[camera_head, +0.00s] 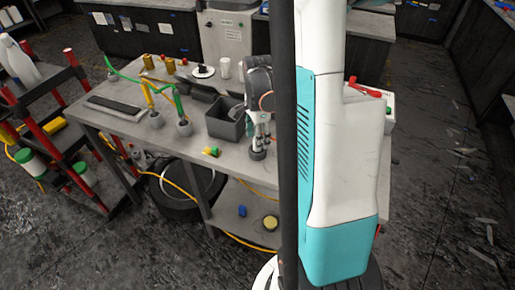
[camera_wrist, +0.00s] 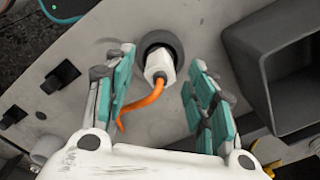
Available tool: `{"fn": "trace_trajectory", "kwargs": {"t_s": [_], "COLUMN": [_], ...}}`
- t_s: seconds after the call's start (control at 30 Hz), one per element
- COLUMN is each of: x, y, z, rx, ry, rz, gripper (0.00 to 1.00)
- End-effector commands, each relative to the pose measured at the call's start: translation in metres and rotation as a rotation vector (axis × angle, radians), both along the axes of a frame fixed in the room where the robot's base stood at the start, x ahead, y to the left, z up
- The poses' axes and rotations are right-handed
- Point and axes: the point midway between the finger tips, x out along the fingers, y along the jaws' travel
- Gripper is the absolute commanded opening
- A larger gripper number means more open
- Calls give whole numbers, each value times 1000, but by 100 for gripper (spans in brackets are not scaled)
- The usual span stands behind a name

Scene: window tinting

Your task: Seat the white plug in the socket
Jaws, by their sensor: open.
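The white plug (camera_wrist: 159,64) with its orange cable (camera_wrist: 146,105) sits in the middle of the wrist view. Its far end overlaps the dark round socket (camera_wrist: 172,40) on the table; I cannot tell how deep it sits. My gripper (camera_wrist: 163,62) is open, one teal finger on each side of the plug, with a visible gap on both sides. In the head view, my gripper (camera_head: 260,138) points down over the dark round socket (camera_head: 257,155) near the table's front edge. The plug is not clearly visible there.
A dark open bin (camera_head: 224,121) stands close beside my gripper; it also fills the right of the wrist view (camera_wrist: 245,50). A small yellow-green piece (camera_head: 211,151) lies near the front edge.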

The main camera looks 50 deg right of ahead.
Motion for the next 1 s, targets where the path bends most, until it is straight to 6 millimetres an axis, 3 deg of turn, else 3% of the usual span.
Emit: {"fn": "trace_trajectory", "kwargs": {"t_s": [0.1, 0.37, 0.5, 0.6, 1.0], "x": [1, 0, 0, 0, 0], "y": [0, 0, 0, 0, 0], "z": [-18, -20, -20, -20, -15], "rx": [0, 0, 0, 0, 0], "ry": [0, 0, 0, 0, 0], "rz": [0, 0, 0, 0, 0], "gripper": [51, 51, 19, 2, 2]}}
